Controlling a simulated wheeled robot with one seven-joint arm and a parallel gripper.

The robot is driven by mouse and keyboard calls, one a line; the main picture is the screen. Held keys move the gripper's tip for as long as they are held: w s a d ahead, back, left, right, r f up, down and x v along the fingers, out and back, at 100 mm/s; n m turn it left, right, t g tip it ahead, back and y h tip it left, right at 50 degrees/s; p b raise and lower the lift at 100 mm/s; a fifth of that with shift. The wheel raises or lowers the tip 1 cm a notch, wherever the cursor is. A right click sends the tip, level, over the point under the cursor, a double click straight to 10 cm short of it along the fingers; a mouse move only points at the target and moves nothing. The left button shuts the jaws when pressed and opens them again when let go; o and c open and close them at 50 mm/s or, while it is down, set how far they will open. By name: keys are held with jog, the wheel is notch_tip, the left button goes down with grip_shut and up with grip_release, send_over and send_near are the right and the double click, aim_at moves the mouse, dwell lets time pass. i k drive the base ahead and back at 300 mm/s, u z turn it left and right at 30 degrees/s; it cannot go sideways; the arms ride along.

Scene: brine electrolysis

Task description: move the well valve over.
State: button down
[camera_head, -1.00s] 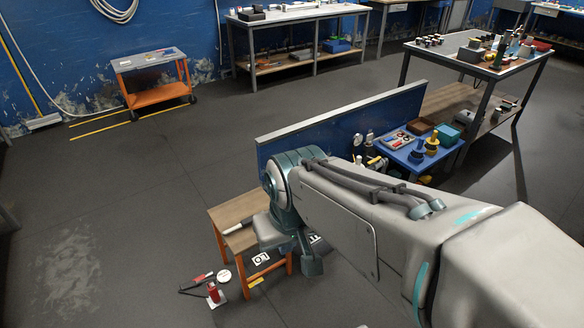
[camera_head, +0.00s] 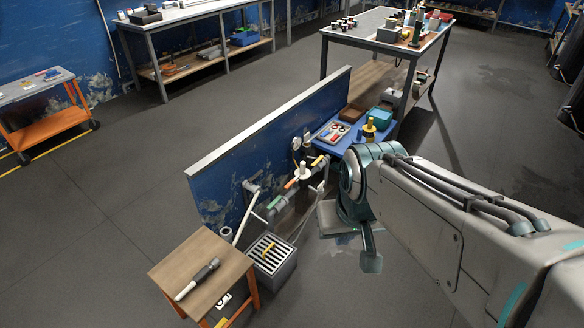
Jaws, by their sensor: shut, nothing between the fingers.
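Pipework with several small valves stands along the front of a blue panel (camera_head: 225,180). A green valve handle (camera_head: 274,201) is at the left, an orange handle (camera_head: 291,183) in the middle, and a yellow handle (camera_head: 317,160) farther right. No readable label shows which one is the well valve. My gripper (camera_head: 370,262) hangs at the end of my arm, to the right of the pipes and apart from them. It looks shut and empty; its fingertips are small and hard to make out. My arm may hide part of the pipework's right end.
A grated grey box (camera_head: 284,268) with a yellow piece on its grate stands below the pipes. A wooden stool-like table (camera_head: 182,257) holds a dark-handled tool (camera_head: 197,279). A blue table (camera_head: 336,146) with bottles and boxes is behind my arm.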

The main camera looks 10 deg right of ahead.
aim_at(279, 198)
jog(key=u, duration=0.05)
jog(key=i, duration=1.2)
jog(key=u, duration=0.8)
